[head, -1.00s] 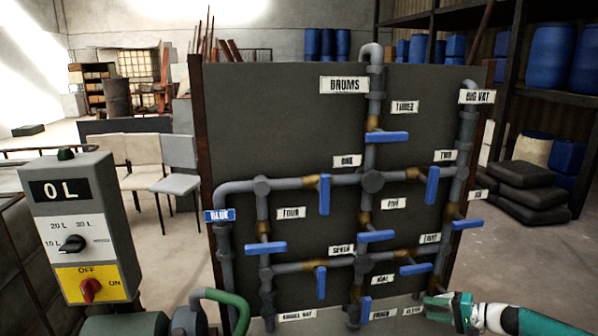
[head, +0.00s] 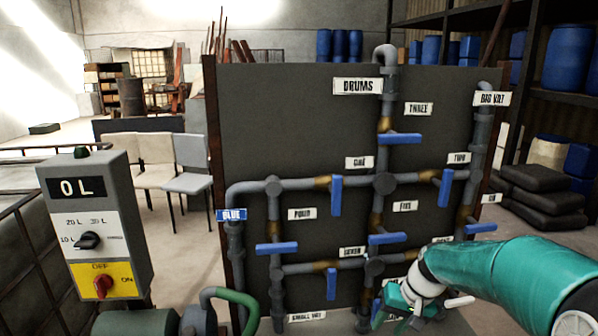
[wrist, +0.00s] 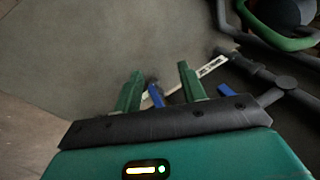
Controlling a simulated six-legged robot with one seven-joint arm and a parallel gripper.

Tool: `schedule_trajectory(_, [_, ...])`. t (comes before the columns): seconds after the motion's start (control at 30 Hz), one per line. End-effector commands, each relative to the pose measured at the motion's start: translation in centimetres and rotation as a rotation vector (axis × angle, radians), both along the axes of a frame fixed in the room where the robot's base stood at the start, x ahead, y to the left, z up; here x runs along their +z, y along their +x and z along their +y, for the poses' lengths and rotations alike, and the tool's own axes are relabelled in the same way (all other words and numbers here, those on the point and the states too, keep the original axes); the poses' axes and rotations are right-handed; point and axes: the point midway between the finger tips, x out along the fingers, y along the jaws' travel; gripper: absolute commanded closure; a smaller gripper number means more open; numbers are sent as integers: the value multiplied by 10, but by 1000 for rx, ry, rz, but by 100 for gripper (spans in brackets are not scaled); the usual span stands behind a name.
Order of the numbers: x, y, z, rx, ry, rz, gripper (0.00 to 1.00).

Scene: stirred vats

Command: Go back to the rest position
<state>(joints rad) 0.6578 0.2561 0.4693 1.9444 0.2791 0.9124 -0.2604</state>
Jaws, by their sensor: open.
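My gripper (wrist: 158,80) is open, with its two green fingers apart. In the wrist view a blue valve handle (wrist: 155,95) shows between and beyond the fingers; I cannot tell how far away it is. In the head view my teal gripper (head: 398,298) is in front of the lower right of the dark pipe board (head: 290,115). My arm (head: 500,275) reaches in from the right edge and hides the lower right valves and labels. I see nothing held.
Grey pipes with several blue handles, such as the one below DRUMS (head: 400,138), cover the board. A control box (head: 95,215) reading 0 L stands at left, with a green hose (head: 235,297) nearby. Chairs (head: 187,180) and black sacks (head: 545,195) stand behind.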

Motion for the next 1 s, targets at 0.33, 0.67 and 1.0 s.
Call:
schedule_trajectory(0.33, [59, -68, 30, 35, -218, -72, 59])
schedule_trajectory(0.67, [101, -139, 45, 36, -332, -190, 59])
schedule_trajectory(1.0, [120, -207, 51, 30, -349, -329, 59])
